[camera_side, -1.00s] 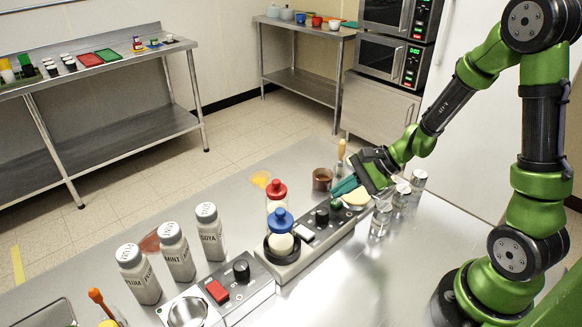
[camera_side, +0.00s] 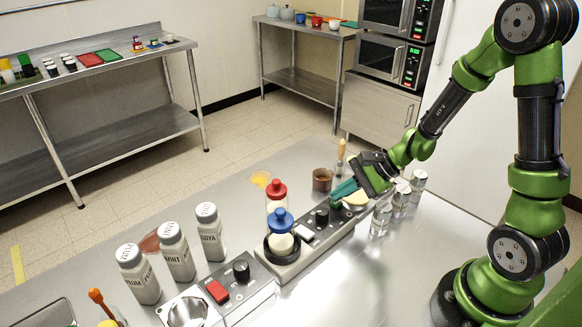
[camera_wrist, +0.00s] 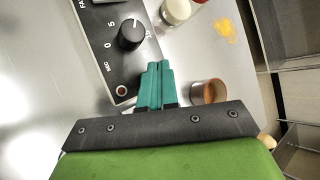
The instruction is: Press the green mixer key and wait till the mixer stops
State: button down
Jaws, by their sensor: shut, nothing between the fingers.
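The mixer's grey control box (camera_side: 318,243) stands on the steel table in the side view, with a black knob (camera_side: 322,216) on top. The knob (camera_wrist: 130,33) and its number scale also show in the wrist view, above a small ringed lamp (camera_wrist: 121,90). My gripper (camera_side: 334,198) is shut and empty, its teal fingers pointing down at the right end of the box. A blue-topped vessel (camera_side: 280,220) stands at the box's left end.
A brown cup (camera_side: 322,179) stands close behind the fingers; it also shows in the wrist view (camera_wrist: 208,92). Silver-lidded jars (camera_side: 401,191) stand at right. A red-capped jar (camera_side: 276,190) is behind the box. Another unit with a red switch (camera_side: 217,291) is front left.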

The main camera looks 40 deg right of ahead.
aim_at(341, 204)
jog(key=shift+f, duration=0.45)
dwell(0.5)
jog(key=shift+r, duration=0.9)
jog(key=shift+r, duration=0.1)
jog(key=shift+r, duration=2.4)
jog(key=shift+s, duration=0.1)
